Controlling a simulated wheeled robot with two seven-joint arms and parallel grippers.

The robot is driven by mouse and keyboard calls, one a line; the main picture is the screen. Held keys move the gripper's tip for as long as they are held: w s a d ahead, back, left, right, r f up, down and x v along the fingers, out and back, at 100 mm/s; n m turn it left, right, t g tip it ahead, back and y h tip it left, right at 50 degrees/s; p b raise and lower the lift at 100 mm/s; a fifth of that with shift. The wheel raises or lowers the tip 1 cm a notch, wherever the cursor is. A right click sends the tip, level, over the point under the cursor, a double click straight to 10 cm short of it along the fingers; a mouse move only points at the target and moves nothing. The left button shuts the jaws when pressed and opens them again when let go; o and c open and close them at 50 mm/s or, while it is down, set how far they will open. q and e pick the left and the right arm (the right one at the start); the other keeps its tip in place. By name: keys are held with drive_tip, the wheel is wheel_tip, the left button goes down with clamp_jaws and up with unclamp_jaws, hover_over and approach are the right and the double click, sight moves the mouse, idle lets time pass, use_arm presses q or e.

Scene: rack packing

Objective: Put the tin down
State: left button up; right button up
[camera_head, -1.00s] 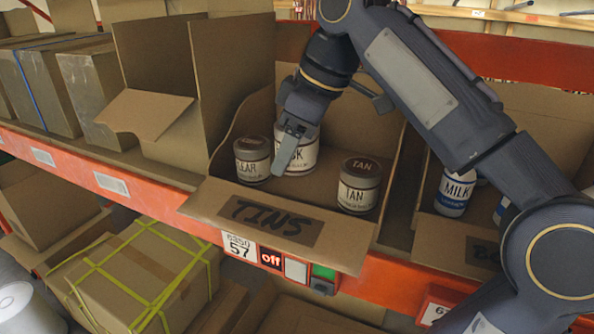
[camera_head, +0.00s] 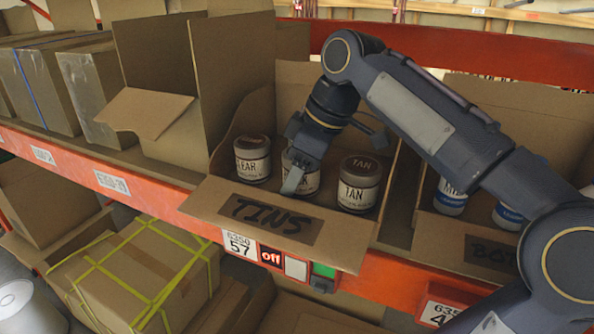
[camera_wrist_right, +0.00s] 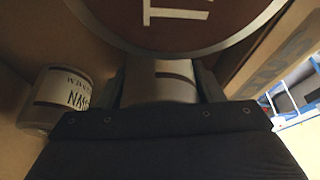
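My right gripper (camera_head: 297,172) is in the open-fronted cardboard box marked TINS (camera_head: 272,222). It is shut on a cream tin (camera_head: 310,184), whose label is mostly covered by the gripper. In the right wrist view a cream, brown-banded surface (camera_wrist_right: 160,85) is between the fingers. A brown lid (camera_wrist_right: 200,22) with part of a letter is close above. My left gripper is not in view.
Another tin (camera_wrist_right: 55,98) stands at the left in the right wrist view. A neighbouring box (camera_head: 465,240) on the right holds white-and-blue bottles (camera_head: 450,197). An open carton (camera_head: 165,120) stands left. The orange shelf edge (camera_head: 150,195) runs in front.

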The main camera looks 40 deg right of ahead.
drive_tip(key=o, duration=0.3)
drive_tip(key=shift+o, duration=0.2)
drive_tip(key=shift+r, duration=0.1)
drive_tip(key=p+v, duration=0.1)
drive_tip(key=v, duration=1.1)
